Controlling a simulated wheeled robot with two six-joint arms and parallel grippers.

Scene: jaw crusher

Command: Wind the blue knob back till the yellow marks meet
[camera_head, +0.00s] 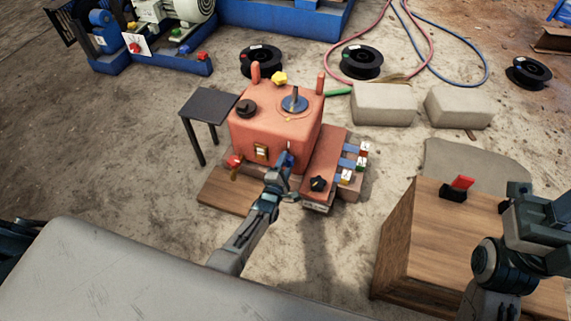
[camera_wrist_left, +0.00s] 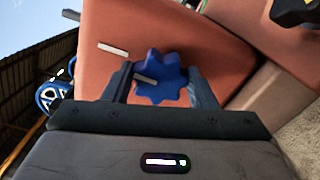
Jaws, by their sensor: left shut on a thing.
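The blue knob (camera_wrist_left: 162,78) is a lobed star-shaped knob on the side of an orange-red machine housing (camera_wrist_left: 185,30). My left gripper (camera_wrist_left: 160,84) is shut on it, with one finger at each side. A pale stripe shows on the knob's face, and a separate pale bar (camera_wrist_left: 113,50) sits on the housing to its upper left. No clearly yellow mark can be made out. In the head view, my left gripper (camera_head: 285,164) reaches the front right of the housing (camera_head: 270,128) and mostly hides the knob. My right gripper (camera_head: 540,205) is at the right edge, partly cut off.
A black knob (camera_head: 318,184) and several coloured tabs (camera_head: 352,163) are on the machine's right part. A red-handled lever (camera_head: 234,163) is at its left front. A dark small table (camera_head: 208,105) stands left. A wooden box (camera_head: 425,230) with a red switch (camera_head: 463,183) stands right.

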